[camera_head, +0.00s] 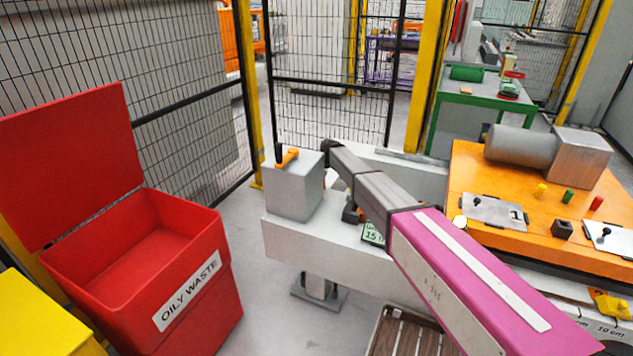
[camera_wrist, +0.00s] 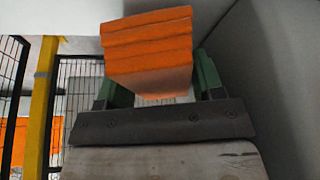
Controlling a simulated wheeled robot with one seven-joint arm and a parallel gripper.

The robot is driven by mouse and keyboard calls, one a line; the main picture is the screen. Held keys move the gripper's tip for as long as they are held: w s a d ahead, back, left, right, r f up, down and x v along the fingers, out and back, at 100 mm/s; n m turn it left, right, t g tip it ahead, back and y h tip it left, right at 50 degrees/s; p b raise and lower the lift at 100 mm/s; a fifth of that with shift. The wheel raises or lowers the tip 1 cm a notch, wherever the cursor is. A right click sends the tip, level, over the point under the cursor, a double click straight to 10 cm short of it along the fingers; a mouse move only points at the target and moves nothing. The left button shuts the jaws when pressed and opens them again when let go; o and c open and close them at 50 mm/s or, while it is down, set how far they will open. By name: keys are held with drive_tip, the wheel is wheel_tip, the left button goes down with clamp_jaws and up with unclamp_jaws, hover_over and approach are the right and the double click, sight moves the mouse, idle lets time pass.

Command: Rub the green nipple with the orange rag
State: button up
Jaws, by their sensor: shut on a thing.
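The orange rag (camera_wrist: 150,45) is a folded, layered block between the green fingers of my gripper (camera_wrist: 158,85) in the wrist view. My gripper is shut on it. In the head view my arm reaches toward the grey block on the pale beam, and its links hide most of the gripper and the rag. The green nipple (camera_head: 568,197) is a small upright peg on the orange table (camera_head: 480,165), between a yellow peg (camera_head: 541,190) and a red peg (camera_head: 597,203). The gripper is well to the left of it. The nipple is not seen in the wrist view.
A red oily waste bin (camera_head: 205,240) stands open at left. A metal motor-like cylinder (camera_head: 520,148) and clamped plates (camera_head: 495,212) are on the orange table. Mesh fencing stands behind.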

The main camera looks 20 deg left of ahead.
drive_tip(key=shift+a+r, duration=0.2)
drive_tip(key=shift+a, duration=0.35)
drive_tip(key=shift+a+r, duration=0.15)
drive_tip(key=shift+a, duration=0.35)
drive_tip(key=w, duration=0.1)
drive_tip(key=w+a, duration=0.1)
drive_tip(key=w, duration=0.1)
drive_tip(key=shift+w, duration=0.15)
drive_tip(key=shift+w+d, duration=0.1)
drive_tip(key=shift+d, duration=0.15)
drive_tip(key=shift+d+r, duration=0.15)
drive_tip(key=shift+r, duration=1.35)
drive_tip(key=shift+d+r, duration=0.1)
drive_tip(key=shift+r, duration=1.35)
wheel_tip(320, 180, up, 3)
